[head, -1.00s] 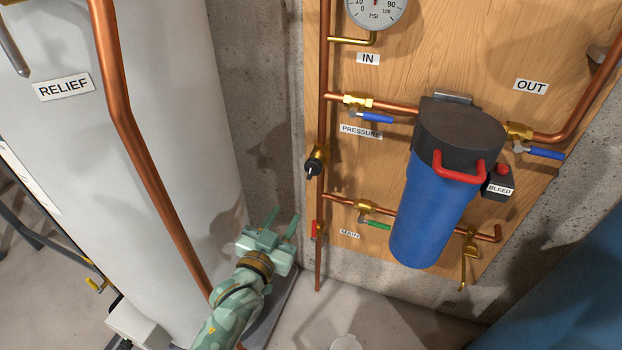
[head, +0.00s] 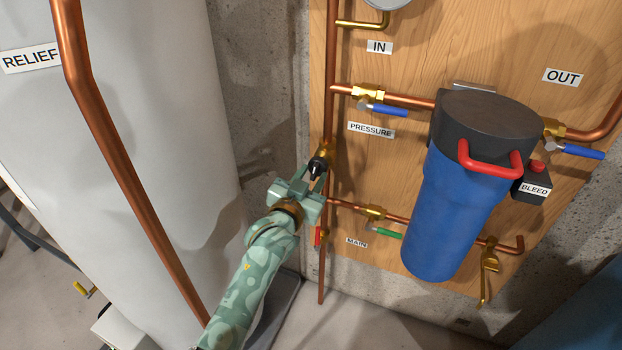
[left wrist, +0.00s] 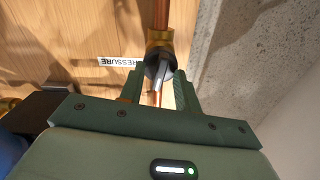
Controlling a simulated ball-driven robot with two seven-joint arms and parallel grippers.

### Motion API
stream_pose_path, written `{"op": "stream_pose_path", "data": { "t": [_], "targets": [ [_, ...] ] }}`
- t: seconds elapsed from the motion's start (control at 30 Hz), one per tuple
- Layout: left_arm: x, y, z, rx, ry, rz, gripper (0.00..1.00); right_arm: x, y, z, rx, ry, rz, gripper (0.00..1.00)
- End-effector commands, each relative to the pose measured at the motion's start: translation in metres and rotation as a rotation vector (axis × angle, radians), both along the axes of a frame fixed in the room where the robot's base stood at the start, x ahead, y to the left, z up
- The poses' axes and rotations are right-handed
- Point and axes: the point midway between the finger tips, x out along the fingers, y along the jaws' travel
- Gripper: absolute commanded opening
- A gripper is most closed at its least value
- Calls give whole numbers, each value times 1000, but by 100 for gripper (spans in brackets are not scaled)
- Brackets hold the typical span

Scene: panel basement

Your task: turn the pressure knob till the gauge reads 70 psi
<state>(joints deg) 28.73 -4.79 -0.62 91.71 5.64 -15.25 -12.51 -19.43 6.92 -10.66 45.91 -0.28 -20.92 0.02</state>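The pressure knob (head: 317,166) is black with a pale pointer line and sits on a brass fitting on the vertical copper pipe, left of the PRESSURE label (head: 371,129). My left gripper (head: 309,176) is at the knob, its fingers spread. In the left wrist view the knob (left wrist: 156,70) lies between the tips of the open left gripper (left wrist: 160,82); I cannot tell whether they touch it. Only the bottom rim of the gauge (head: 386,3) shows at the top edge, so its reading is hidden. My right gripper is out of view.
A blue filter housing (head: 455,205) with a red handle and blue-handled valves (head: 388,110) stand to the right. A red-handled valve (head: 317,237) is below the knob. A white tank (head: 150,110) and a slanting copper pipe (head: 110,150) stand on the left.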

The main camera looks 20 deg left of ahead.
Motion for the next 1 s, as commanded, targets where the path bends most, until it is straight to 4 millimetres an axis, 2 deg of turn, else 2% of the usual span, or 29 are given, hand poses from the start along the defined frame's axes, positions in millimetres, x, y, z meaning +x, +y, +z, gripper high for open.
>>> {"op": "stream_pose_path", "data": {
  "t": [0.03,0.13,0.17,0.47,0.67,0.8,1.0],
  "targets": [
    [0,0,0,0,0,0,30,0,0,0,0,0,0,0],
    [0,0,0,0,0,0,2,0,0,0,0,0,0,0],
    [0,0,0,0,0,0,0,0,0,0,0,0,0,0],
    [-1,0,1,-15,2,0,0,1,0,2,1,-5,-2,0],
    [-1,0,3,-89,4,0,0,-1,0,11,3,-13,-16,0],
    [-1,0,5,-183,6,0,0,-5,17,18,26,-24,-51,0],
    [-1,0,6,-363,13,0,0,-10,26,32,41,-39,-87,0]
  ]
}}
